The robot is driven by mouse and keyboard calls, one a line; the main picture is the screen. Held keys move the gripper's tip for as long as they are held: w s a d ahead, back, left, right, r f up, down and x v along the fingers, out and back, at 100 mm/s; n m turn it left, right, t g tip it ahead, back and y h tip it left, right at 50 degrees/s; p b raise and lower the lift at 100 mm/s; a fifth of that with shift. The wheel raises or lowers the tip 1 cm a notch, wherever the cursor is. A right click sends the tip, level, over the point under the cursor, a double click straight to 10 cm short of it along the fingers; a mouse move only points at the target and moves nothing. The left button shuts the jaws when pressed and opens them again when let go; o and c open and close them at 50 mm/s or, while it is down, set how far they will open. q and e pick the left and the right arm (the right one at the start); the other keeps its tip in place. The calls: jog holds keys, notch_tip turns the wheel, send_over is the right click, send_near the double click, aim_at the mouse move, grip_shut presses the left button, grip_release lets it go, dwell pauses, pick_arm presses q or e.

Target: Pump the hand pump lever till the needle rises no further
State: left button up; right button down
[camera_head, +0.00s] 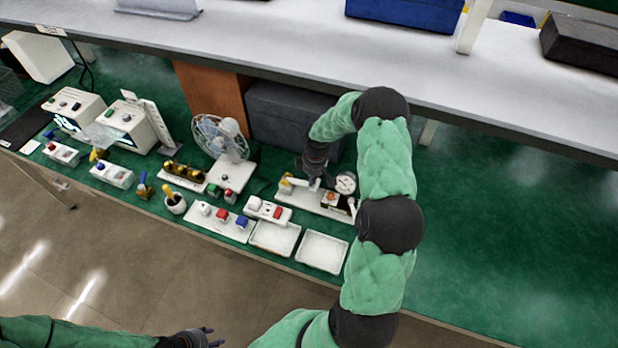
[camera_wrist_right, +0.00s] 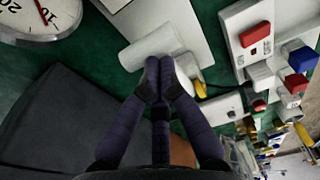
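The hand pump's white base plate (camera_head: 318,205) lies on the green bench top, with a round dial gauge (camera_head: 346,183) at its far right. The gauge shows partly in the right wrist view (camera_wrist_right: 40,15), with a red needle near the 10 mark. A white cylinder (camera_wrist_right: 146,48) on the pump lies just beyond my right fingertips; which part is the lever is unclear. My right gripper (camera_head: 313,179) is over the pump's left part. Its fingertips (camera_wrist_right: 160,72) are together, with nothing visible between them; contact is unclear. My left gripper (camera_head: 210,337) is at the bottom edge, fingers apart, empty.
White trays (camera_head: 322,251) and switch panels (camera_head: 218,222) stand in front of and left of the pump. A fan (camera_head: 222,140) stands further left. A dark grey box (camera_head: 285,115) is behind, under the raised shelf (camera_head: 300,55). The bench to the right is clear.

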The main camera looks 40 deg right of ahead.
pick_arm(q)
jog(key=shift+f, duration=0.15)
pick_arm(e)
jog(key=shift+s+f, duration=0.1)
jog(key=shift+f, duration=0.15)
jog(key=shift+r, duration=0.6)
jog(key=r+p, duration=0.2)
jog(key=r, duration=0.1)
jog(key=shift+w+a, duration=0.1)
jog(key=shift+w, duration=0.2)
pick_arm(q)
jog(key=shift+s+d+r, duration=0.2)
jog(key=shift+d+r, duration=0.1)
jog(key=shift+r, duration=0.3)
jog(key=shift+s+d+r, duration=0.2)
jog(key=shift+d+r, duration=0.05)
jog(key=shift+r, duration=0.35)
pick_arm(e)
jog(key=s+d+r, duration=0.3)
jog(key=s+r, duration=0.2)
jog(key=r, duration=0.2)
jog(key=shift+s+r, duration=0.3)
jog(key=shift+s, duration=0.1)
